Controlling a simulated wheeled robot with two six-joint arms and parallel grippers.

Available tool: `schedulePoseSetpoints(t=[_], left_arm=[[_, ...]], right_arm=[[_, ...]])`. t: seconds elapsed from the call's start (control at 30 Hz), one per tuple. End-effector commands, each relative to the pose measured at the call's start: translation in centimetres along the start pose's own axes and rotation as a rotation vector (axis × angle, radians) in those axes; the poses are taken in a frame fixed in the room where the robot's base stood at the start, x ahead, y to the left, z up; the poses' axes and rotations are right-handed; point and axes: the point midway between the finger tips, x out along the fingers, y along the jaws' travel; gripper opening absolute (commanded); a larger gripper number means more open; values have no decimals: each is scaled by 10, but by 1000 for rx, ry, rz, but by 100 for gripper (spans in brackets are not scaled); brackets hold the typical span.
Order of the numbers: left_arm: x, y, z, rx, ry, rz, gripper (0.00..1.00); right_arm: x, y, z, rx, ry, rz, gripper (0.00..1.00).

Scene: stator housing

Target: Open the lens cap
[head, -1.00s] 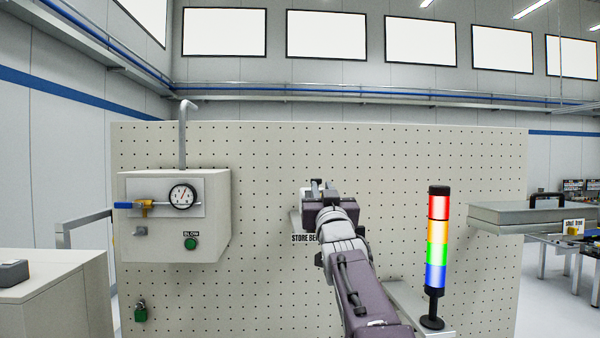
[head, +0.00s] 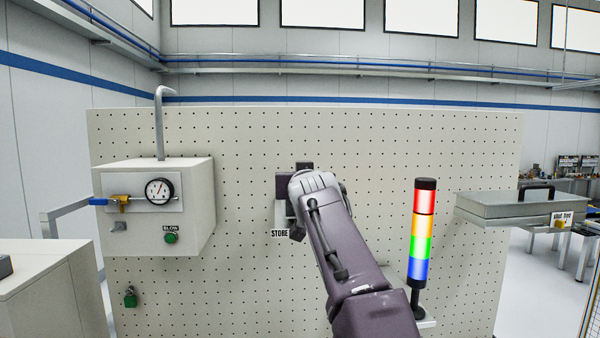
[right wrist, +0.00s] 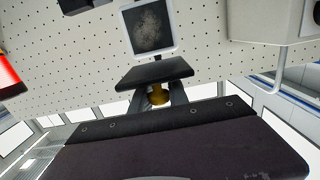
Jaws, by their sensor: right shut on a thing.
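In the right wrist view a dark flat plate (right wrist: 153,70), which looks like the lens cap, stands in front of the pegboard. A brass knob (right wrist: 159,96) shows behind it, between the fingers of my right gripper (right wrist: 157,92), which is shut on it. A white-framed panel with a mottled dark grey face (right wrist: 152,28) is uncovered just above the plate in that view; whether they are joined I cannot tell. In the head view my right arm reaches to the board and its wrist hides the fingers and most of this spot. My left gripper is not in view.
A box with a gauge and green button (head: 170,205) is on the pegboard (head: 370,150) at left. A STORE label (head: 280,233) shows beside my wrist. A lit signal tower (head: 421,235) stands close to the right of my arm. A grey case (head: 505,207) is farther right.

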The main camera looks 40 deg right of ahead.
Motion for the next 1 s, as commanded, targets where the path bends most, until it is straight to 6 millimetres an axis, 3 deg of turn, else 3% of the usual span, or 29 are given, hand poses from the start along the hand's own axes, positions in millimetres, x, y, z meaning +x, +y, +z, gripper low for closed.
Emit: schedulePoseSetpoints(t=[0.33, 0.37, 0.43, 0.77, 1.0], left_arm=[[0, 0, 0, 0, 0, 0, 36], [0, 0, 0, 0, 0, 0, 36], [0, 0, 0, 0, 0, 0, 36], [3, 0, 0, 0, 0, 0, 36], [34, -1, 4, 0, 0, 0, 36]], right_arm=[[1, 0, 4, 0, -12, 1, 0], [1, 0, 4, 0, -12, 1, 24], [1, 0, 4, 0, -12, 1, 42], [-2, 0, 3, 0, -5, 0, 42], [-49, 0, 8, 1, -1, -2, 42]])
